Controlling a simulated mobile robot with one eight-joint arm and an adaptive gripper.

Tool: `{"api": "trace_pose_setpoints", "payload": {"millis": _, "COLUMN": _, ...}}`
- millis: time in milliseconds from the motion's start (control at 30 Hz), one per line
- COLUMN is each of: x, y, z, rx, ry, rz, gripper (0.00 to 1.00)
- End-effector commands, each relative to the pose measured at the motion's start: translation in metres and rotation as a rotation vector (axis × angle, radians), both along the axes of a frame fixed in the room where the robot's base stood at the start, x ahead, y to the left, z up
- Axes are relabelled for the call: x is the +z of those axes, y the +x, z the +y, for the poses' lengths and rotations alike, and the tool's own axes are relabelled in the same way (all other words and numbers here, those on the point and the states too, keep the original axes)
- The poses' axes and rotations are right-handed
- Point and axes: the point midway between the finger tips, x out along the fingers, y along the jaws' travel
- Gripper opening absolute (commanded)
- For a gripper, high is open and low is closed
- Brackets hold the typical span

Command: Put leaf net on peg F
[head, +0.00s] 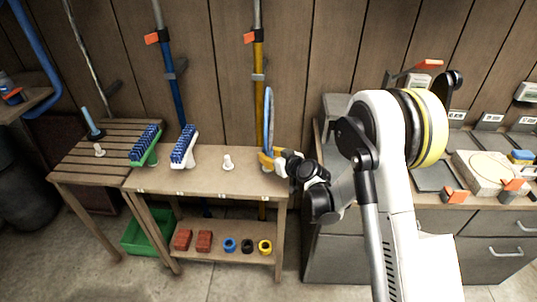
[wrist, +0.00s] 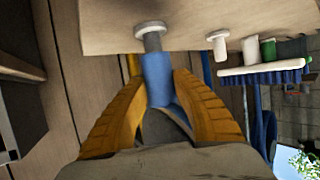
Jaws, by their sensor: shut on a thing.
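The leaf net shows as a thin blue hoop (head: 268,118), seen nearly edge-on, upright above the right end of the wooden bench. My gripper (head: 268,157) has yellow fingers shut on the net's blue lower part (wrist: 157,78). A grey, wide-headed peg (wrist: 150,38) lies right by that blue part in the wrist view; I cannot tell whether they touch or whether one sits around the other. A white peg (head: 228,162) stands bare to the left on the bench and also shows in the wrist view (wrist: 219,45). Peg letters are not readable.
The wooden bench (head: 205,182) carries a green-backed brush (head: 145,146) and a white-backed brush (head: 184,147). A slatted table (head: 80,165) adjoins it. Poles lean on the wall behind. Grey cabinets (head: 325,250) stand close on the right. A lower shelf holds bricks and rings.

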Motion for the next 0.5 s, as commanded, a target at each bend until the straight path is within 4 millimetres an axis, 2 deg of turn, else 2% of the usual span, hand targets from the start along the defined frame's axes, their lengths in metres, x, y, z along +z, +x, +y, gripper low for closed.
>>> {"api": "trace_pose_setpoints", "payload": {"millis": 500, "x": -0.014, "y": 0.000, "z": 0.000, "rx": 0.000, "ry": 0.000, "rz": 0.000, "gripper": 0.00}}
